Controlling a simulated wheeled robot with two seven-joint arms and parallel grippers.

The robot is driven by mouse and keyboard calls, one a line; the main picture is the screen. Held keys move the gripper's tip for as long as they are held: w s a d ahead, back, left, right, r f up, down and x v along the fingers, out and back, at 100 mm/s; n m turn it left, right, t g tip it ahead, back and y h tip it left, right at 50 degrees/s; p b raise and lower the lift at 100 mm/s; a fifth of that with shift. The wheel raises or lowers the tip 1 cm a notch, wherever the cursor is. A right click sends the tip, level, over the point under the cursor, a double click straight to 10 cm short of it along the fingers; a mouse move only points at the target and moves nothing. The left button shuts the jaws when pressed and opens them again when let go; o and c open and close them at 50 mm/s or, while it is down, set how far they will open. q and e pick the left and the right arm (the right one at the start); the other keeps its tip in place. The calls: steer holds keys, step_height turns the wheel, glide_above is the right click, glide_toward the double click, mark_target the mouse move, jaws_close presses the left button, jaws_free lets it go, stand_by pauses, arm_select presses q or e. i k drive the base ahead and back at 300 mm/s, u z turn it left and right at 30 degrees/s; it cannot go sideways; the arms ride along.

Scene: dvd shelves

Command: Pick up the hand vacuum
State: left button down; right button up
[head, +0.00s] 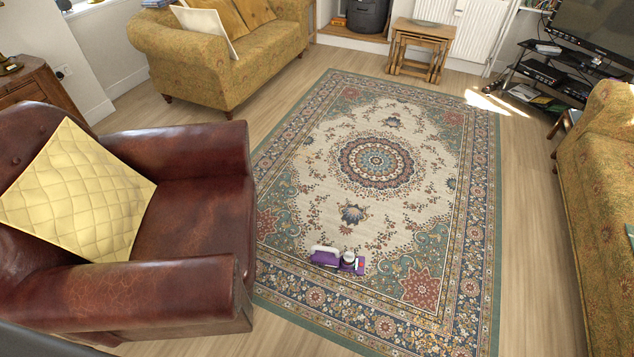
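The hand vacuum (325,257) is a small purple and white object lying on the patterned rug (420,218), towards its near end. A small white and grey part shows at its right end, with a purple and red patch beside it; it is too small to make out more. Neither of my grippers is in the head view, and nothing is seen touching the vacuum.
A brown leather armchair (190,200) with a yellow cushion (78,190) stands at the left. A patterned sofa (235,60) is at the back left and another (600,190) at the right. Nesting tables (422,38) and a TV stand (545,75) are at the back. The rug is otherwise clear.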

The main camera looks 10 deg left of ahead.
mark_target(320, 255)
steer(key=z, duration=0.45)
steer(key=k, duration=1.1)
steer(key=z, duration=1.05)
steer(key=i, duration=2.4)
steer(key=u, duration=0.85)
steer(key=i, duration=1.15)
steer(key=u, duration=1.5)
steer(key=i, duration=0.5)
steer(key=u, duration=0.4)
